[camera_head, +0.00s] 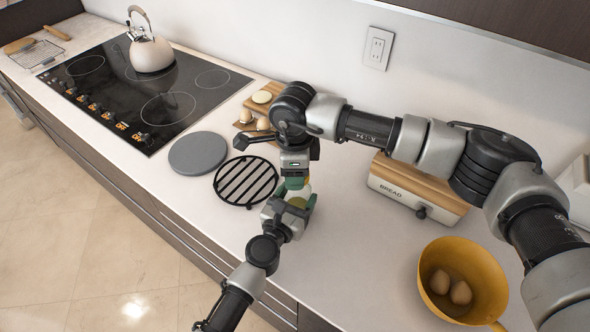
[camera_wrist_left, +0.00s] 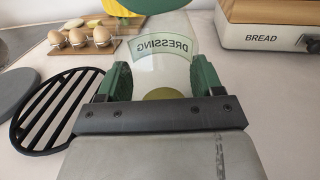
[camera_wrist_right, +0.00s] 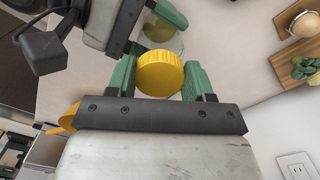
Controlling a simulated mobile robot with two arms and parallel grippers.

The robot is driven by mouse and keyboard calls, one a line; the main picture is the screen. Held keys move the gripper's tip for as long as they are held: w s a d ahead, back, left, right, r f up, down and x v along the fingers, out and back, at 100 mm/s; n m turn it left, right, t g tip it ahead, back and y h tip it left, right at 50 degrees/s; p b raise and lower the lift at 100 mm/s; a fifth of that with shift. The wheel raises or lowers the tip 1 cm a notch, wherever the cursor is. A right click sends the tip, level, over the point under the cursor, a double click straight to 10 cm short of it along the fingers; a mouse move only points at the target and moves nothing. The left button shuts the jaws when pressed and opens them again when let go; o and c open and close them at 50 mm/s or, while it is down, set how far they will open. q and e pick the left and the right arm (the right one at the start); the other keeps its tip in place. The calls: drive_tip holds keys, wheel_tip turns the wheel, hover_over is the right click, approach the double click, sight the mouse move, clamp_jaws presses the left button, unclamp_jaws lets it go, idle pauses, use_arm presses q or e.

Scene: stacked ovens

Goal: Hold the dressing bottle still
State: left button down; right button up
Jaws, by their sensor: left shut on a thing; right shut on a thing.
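The dressing bottle (camera_wrist_left: 172,52) is upright and pale, with a green-edged label whose lettering reads reversed in the left wrist view. Its yellow ridged cap (camera_wrist_right: 160,73) shows in the right wrist view. My left gripper (camera_head: 294,203) is shut on the bottle body, its green fingers on both sides in the left wrist view. My right gripper (camera_head: 294,181) is above it, shut on the cap from overhead. In the head view the two grippers hide most of the bottle (camera_head: 303,193).
A black ribbed trivet (camera_head: 245,182) and grey round plate (camera_head: 198,153) lie left of the bottle. The cooktop (camera_head: 110,92) bears a kettle (camera_head: 151,53). The front counter is partly free.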

drive_tip(key=m, duration=0.4)
drive_tip(key=shift+w, duration=0.15)
drive_tip(key=m, duration=0.6)
drive_tip(key=shift+w+d, duration=0.1)
drive_tip(key=shift+d, duration=0.05)
drive_tip(key=m, duration=0.6)
drive_tip(key=shift+w+d, duration=0.1)
drive_tip(key=shift+d, duration=0.05)
drive_tip(key=m, duration=0.5)
drive_tip(key=shift+d+m, duration=0.15)
drive_tip(key=shift+m, duration=0.25)
drive_tip(key=m, duration=0.4)
drive_tip(key=shift+d, duration=0.1)
drive_tip(key=m, duration=0.4)
drive_tip(key=shift+d, duration=0.1)
drive_tip(key=m, duration=0.5)
drive_tip(key=shift+s+m, duration=0.3)
drive_tip(key=shift+m, duration=0.1)
drive_tip(key=m, duration=0.4)
drive_tip(key=shift+s, duration=0.1)
